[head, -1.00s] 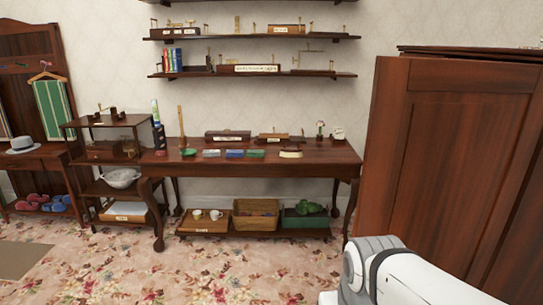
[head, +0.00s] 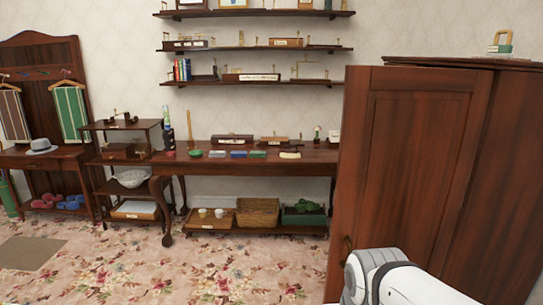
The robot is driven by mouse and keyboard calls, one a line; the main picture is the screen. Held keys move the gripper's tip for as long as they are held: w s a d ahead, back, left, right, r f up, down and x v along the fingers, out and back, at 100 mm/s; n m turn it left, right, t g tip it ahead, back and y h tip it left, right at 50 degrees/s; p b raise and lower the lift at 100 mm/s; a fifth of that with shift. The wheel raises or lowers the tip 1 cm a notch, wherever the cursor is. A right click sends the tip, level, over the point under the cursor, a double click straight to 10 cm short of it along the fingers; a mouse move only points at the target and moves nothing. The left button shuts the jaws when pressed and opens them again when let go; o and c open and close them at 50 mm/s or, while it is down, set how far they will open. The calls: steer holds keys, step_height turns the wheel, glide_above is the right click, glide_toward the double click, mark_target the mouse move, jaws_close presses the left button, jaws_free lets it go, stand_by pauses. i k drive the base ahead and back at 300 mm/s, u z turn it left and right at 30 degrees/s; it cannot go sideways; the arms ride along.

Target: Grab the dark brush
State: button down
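A dark wooden side table (head: 262,170) stands against the far wall. A small cream item with a darker top (head: 290,155) lies near the right of its top. It could be a brush, but it is too small to tell. No other thing is clearly a dark brush. My gripper is out of view. Only a white and grey link of my arm shows at the bottom right.
A tall dark wooden cabinet (head: 400,170) stands close on the right and hides the table's right end. A wicker basket (head: 257,212) and trays are on the lower shelf. A small shelf unit (head: 120,126) and coat rack (head: 58,95) stand left. The flowered carpet (head: 200,270) is clear.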

mark_target(285, 153)
steer(key=z, duration=0.15)
steer(key=i, duration=0.9)
steer(key=u, duration=0.1)
steer(key=k, duration=1)
steer(key=u, duration=0.6)
steer(key=i, duration=1.9)
steer(key=u, duration=0.3)
steer(key=i, duration=1.7)
steer(key=z, duration=1)
steer(key=i, duration=1.4)
steer(key=z, duration=0.9)
